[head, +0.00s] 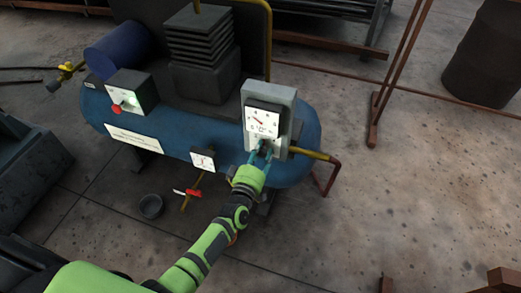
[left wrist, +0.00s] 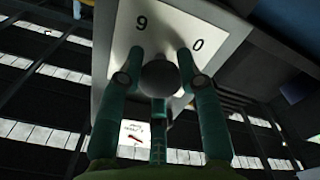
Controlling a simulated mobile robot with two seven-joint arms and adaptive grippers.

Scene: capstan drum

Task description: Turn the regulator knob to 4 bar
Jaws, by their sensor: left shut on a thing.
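The regulator's square white gauge (head: 262,122) sits on a grey panel at the right end of the blue compressor tank. The fingers mostly hide the knob in the head view. My right gripper is not in view.
The blue tank (head: 185,135) carries a switch box (head: 133,93) with a red button. A small dial (head: 203,160) and a red-handled valve (head: 187,192) are at the tank's front. The floor at right is largely clear.

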